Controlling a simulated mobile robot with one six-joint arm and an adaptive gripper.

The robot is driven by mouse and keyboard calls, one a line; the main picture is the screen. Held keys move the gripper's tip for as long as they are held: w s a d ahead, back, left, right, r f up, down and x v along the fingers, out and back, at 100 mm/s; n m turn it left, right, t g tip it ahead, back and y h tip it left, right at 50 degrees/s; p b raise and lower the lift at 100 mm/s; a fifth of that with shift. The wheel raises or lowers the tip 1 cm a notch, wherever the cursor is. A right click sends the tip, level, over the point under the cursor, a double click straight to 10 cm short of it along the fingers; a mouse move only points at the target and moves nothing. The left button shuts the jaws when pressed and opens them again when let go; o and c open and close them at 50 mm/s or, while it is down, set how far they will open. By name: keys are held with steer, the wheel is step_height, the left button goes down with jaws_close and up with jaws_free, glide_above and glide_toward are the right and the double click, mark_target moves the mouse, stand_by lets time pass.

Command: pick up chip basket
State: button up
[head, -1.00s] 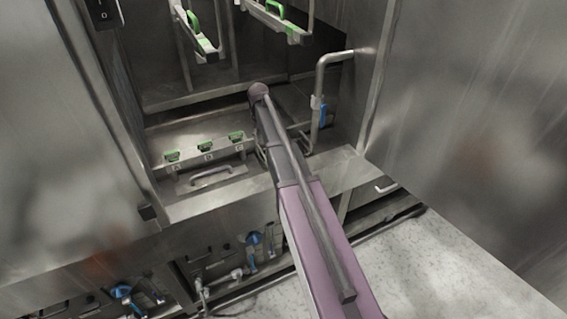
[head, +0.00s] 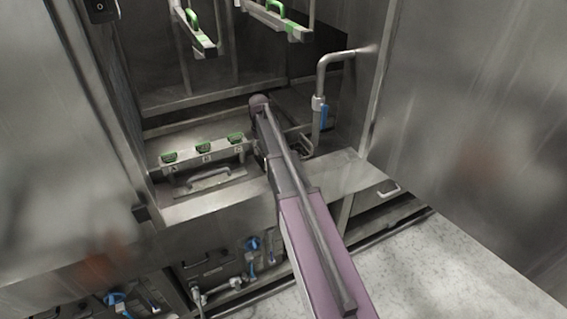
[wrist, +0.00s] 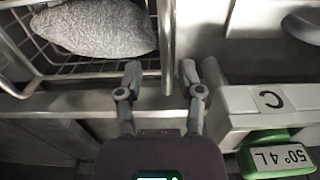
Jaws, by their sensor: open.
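The chip basket is a wire basket (wrist: 62,66) at the upper left of the wrist view, with a grey textured lump (wrist: 95,27) inside. My gripper (wrist: 160,72) is open, its two fingers pointing toward the basket's right side. An upright-looking metal bar (wrist: 166,40) at that side shows between the fingertips. I cannot tell how far above or below the fingertips it is. In the head view my arm covers most of the basket, and my gripper is hidden behind the arm.
A panel with green handles (head: 204,146) and letter labels stands left of my arm. Its end marked C (wrist: 268,102) is close to my right finger. A bent pipe (head: 321,80) with a blue lever rises to the right. Green-handled bars (head: 290,26) hang above.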

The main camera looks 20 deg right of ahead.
mark_target(261, 161)
steer(key=shift+f, duration=0.15)
steer(key=f+b, duration=0.1)
steer(key=b, duration=0.1)
steer(key=f+b, duration=0.1)
steer(key=f, duration=0.1)
steer(key=shift+s+a+f+b, duration=0.2)
steer(key=shift+a+f+b, duration=0.05)
steer(key=shift+a+b, duration=0.1)
steer(key=shift+f+b, duration=0.75)
steer(key=shift+b, duration=0.05)
jaws_close()
